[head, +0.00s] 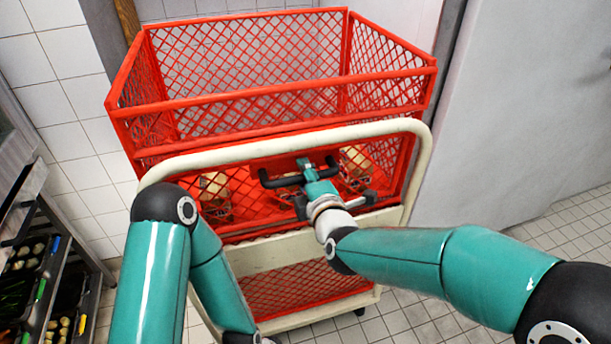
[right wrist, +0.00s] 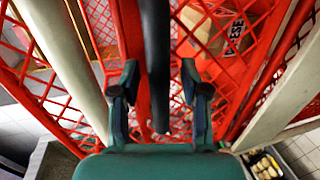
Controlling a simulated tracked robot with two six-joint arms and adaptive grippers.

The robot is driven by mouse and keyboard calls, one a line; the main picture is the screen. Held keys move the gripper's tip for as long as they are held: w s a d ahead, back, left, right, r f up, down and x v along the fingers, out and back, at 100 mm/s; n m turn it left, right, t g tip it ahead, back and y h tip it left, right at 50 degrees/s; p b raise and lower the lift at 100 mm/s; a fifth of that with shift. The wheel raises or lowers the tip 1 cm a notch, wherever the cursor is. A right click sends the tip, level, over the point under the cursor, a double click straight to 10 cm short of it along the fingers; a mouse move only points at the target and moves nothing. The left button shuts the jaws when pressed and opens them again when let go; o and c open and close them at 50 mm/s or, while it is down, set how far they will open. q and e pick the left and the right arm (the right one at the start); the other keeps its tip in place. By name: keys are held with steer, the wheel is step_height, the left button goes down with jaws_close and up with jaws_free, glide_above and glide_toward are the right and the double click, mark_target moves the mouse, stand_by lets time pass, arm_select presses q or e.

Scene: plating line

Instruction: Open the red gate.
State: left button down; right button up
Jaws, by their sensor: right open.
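The red mesh cage (head: 280,115) stands on a trolley in the head view. Its red front, the gate side (head: 235,148), faces me behind a cream tubular frame (head: 290,143). A black bar handle (head: 268,181) lies across this front. My right gripper (head: 301,184) is at the handle. In the right wrist view my right gripper (right wrist: 160,90) is open, and the black bar (right wrist: 155,55) runs between its fingers. I cannot tell whether the fingers touch it. The gate looks closed; its hinges are not discernible. My left gripper is out of view; only its arm shows at the lower left.
Wrapped packs (head: 357,162) sit inside the cage; a bag with lettering (right wrist: 235,35) shows in the wrist view. A rack with trays of produce (head: 25,275) stands at the left. A grey wall panel (head: 520,110) is at the right. Tiled floor is free at the lower right.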

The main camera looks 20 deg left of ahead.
jaws_close()
stand_by(0.3)
steer(key=shift+f, duration=0.1)
